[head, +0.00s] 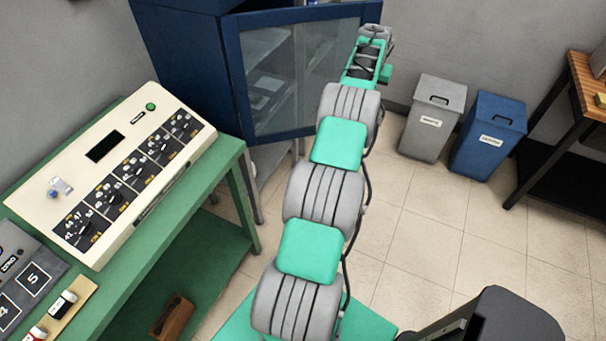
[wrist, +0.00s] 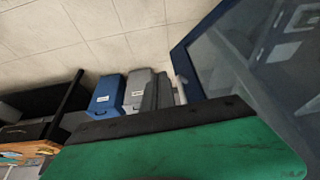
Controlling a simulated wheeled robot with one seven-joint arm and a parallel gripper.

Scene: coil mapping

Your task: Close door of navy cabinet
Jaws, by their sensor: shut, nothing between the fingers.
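The navy cabinet (head: 180,62) stands at the back, left of my arm in the head view. Its glazed, navy-framed door (head: 285,85) appears to stand open, angled out from the body, with pale shelves showing through the glass. The door frame also shows at the right of the wrist view (wrist: 188,72). My gripper (head: 376,32) is shut and empty, at the far end of my outstretched arm, by the door's outer right edge. I cannot tell whether it touches the door. My arm hides part of the door's right side.
A grey bin (head: 432,118) and a blue bin (head: 488,135) stand right of my arm. A green bench (head: 185,205) with a cream control panel (head: 110,170) is at left. A dark wood-topped table (head: 585,85) is at far right. The tiled floor (head: 440,235) between is clear.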

